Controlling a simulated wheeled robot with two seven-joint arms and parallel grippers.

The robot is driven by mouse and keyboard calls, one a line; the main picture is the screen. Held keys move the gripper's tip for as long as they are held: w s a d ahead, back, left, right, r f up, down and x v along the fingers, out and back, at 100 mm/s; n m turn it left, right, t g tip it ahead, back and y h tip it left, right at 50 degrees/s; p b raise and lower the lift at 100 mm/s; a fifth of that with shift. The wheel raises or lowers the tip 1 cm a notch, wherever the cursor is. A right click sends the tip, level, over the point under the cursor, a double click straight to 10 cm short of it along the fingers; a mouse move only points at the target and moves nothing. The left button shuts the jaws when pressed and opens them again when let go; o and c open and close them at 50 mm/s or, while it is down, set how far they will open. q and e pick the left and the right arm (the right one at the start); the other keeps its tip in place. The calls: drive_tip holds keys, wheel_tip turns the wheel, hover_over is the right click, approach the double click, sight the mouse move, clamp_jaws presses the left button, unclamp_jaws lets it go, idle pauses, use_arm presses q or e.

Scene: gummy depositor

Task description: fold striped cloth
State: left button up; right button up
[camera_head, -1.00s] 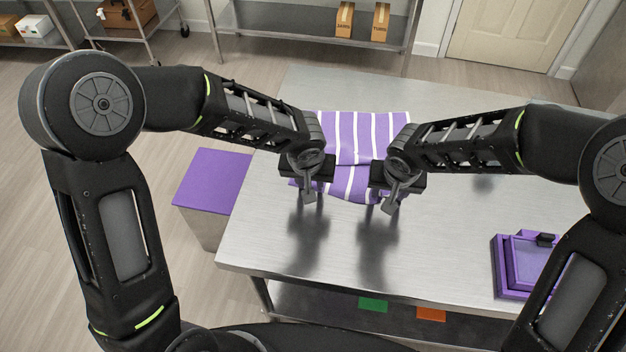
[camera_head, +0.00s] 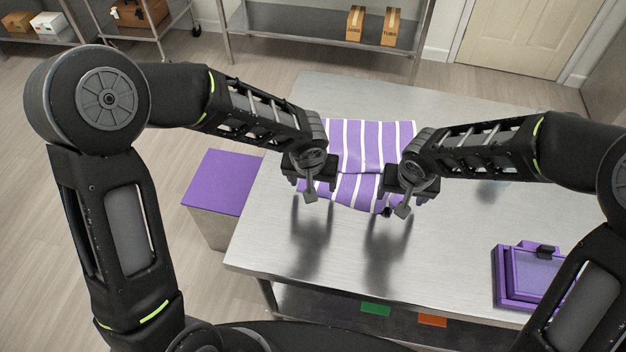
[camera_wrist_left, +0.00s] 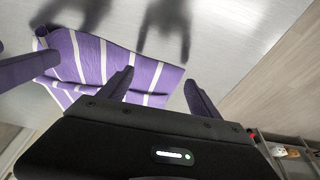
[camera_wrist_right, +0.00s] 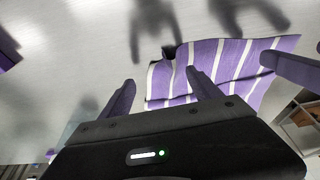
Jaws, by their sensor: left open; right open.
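The purple and white striped cloth (camera_head: 366,145) lies on the metal table, with a crease or fold line across it and its near part partly hidden by my grippers. My left gripper (camera_head: 311,192) is over the cloth's near left corner, open and empty. My right gripper (camera_head: 404,205) is over the near right corner, open and empty. In the left wrist view the cloth (camera_wrist_left: 90,58) lies below and between the fingers. In the right wrist view the cloth (camera_wrist_right: 225,62) lies below the fingers, with a small dark piece (camera_wrist_right: 168,52) at its corner.
The metal table (camera_head: 270,240) has free room in front of the cloth. A purple tray-like item (camera_head: 500,280) sits at the table's right. A purple-topped box (camera_head: 218,180) stands left of the table. Shelves with cartons (camera_head: 355,22) stand behind.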

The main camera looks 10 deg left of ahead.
use_arm(q)
wheel_tip(320, 180, up, 4)
drive_tip(key=p, duration=0.3)
drive_tip(key=shift+r, duration=0.1)
use_arm(e)
wheel_tip(320, 180, up, 4)
drive_tip(key=shift+r, duration=0.1)
use_arm(q)
drive_tip(key=shift+w, duration=0.1)
use_arm(e)
drive_tip(key=shift+w, duration=0.1)
